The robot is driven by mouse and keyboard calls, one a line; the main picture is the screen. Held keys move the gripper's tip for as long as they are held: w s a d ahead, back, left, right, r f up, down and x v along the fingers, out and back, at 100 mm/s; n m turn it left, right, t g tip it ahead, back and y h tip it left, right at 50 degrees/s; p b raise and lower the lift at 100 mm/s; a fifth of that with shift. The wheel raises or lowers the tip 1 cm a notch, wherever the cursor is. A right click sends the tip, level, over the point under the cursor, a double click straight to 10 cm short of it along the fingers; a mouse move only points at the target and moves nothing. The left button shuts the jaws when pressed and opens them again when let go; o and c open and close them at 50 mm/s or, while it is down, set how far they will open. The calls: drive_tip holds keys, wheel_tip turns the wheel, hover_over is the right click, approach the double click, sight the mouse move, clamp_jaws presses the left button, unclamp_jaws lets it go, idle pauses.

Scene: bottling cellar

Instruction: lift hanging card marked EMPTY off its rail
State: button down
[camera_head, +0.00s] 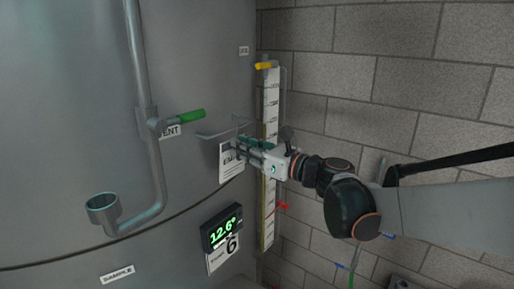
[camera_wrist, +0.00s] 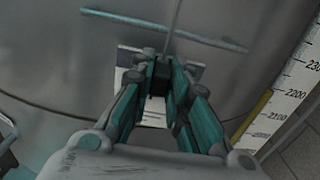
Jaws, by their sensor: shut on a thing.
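The hanging card (camera_head: 228,168) is white with a dark upper band and partly hidden lettering that begins with "E". It hangs against the steel tank. My gripper (camera_head: 241,145) reaches in from the right, in front of the card's upper part. In the wrist view my gripper (camera_wrist: 160,80) is shut on a dark block at the card, with white card (camera_wrist: 127,57) showing around the fingers. A thin stem rises from the block toward the rail (camera_wrist: 165,28). The rail (camera_head: 224,133) stands out from the tank above the card. I cannot tell whether the hook touches the rail.
A level gauge (camera_head: 270,110) with a scale stands right of the card, close to my gripper. A green-handled valve (camera_head: 189,117) and pipe are left. A lit display (camera_head: 222,228) sits below, above a card marked 6 (camera_head: 224,254). A block wall (camera_head: 400,90) is behind.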

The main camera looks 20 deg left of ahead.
drive_tip(key=v, duration=0.9)
drive_tip(key=shift+d, duration=0.25)
idle(0.7)
